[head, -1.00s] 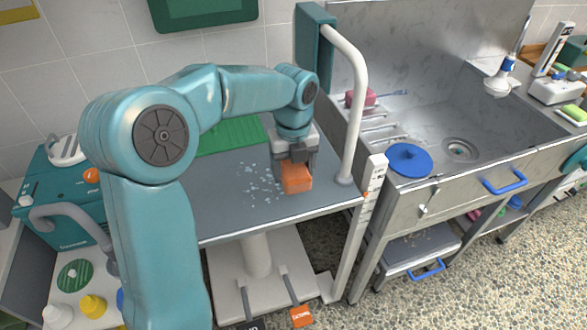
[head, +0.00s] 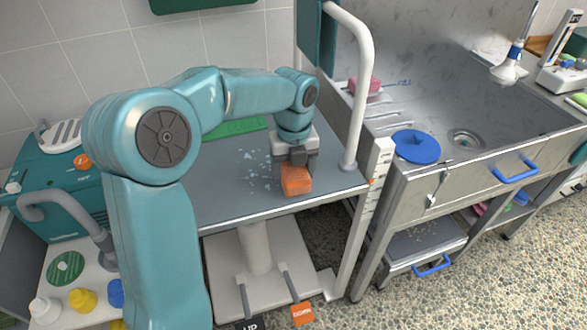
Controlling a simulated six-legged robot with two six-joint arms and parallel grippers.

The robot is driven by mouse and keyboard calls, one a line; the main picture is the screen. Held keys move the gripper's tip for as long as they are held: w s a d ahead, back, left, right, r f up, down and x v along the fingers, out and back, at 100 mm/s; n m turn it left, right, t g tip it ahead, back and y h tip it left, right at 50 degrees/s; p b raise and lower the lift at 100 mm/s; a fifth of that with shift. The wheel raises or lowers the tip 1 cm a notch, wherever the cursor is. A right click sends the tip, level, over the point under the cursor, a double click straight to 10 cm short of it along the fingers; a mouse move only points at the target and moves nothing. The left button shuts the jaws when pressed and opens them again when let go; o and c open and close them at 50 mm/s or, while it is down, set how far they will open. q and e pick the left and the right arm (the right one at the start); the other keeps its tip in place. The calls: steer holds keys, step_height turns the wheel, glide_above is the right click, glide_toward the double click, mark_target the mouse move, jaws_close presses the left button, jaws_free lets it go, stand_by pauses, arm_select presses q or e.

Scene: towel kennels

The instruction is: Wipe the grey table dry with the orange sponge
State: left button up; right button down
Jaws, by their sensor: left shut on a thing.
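The orange sponge (head: 296,181) is on the grey table (head: 225,197), near its front right part. My left gripper (head: 295,164) is shut on the sponge from above. The sponge appears to touch the table top, though its underside is hidden. Pale wet spots (head: 253,172) lie on the table just left of the sponge and gripper. My left arm covers the table's left part. My right gripper is not in view.
A white curved rail (head: 355,90) rises at the table's right edge. A green mat (head: 235,128) lies at the back. To the right stands a steel sink with a blue round lid (head: 416,146). A teal machine (head: 58,185) stands left.

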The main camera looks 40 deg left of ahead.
arm_select(q)
steer(key=shift+f+b, duration=0.65)
steer(key=shift+f, duration=0.4)
stand_by(0.4)
